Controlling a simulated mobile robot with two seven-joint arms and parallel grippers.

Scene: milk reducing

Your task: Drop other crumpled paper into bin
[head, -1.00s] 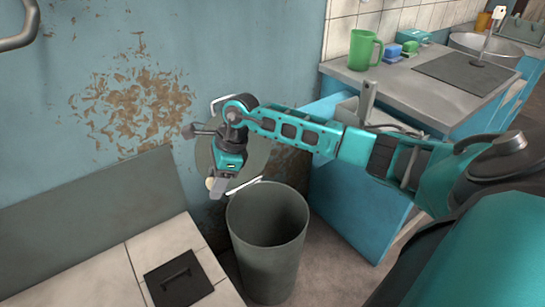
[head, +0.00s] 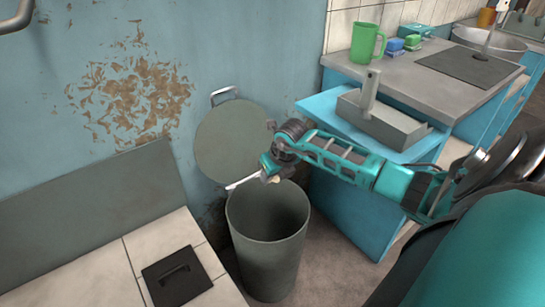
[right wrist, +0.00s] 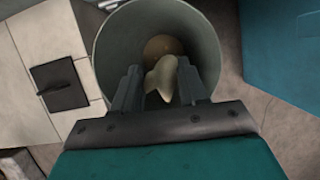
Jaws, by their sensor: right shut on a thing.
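My right gripper (head: 266,177) is over the mouth of the tall grey-green bin (head: 265,253) in the head view. In the right wrist view its fingers (right wrist: 155,88) are shut on a pale cream crumpled paper (right wrist: 164,77). The paper shows inside the outline of the open bin (right wrist: 107,51), above it. In the head view only a small pale bit shows at the fingertips. A brownish round patch lies deep in the bin in the wrist view; I cannot tell what it is. My left gripper is not in view.
A round grey lid (head: 228,145) with a handle leans on the blue wall behind the bin. A tiled ledge (head: 85,278) with a dark hatch (head: 177,277) is at left. A blue cabinet (head: 357,215) stands close on the right. A green mug (head: 367,43) is on the counter.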

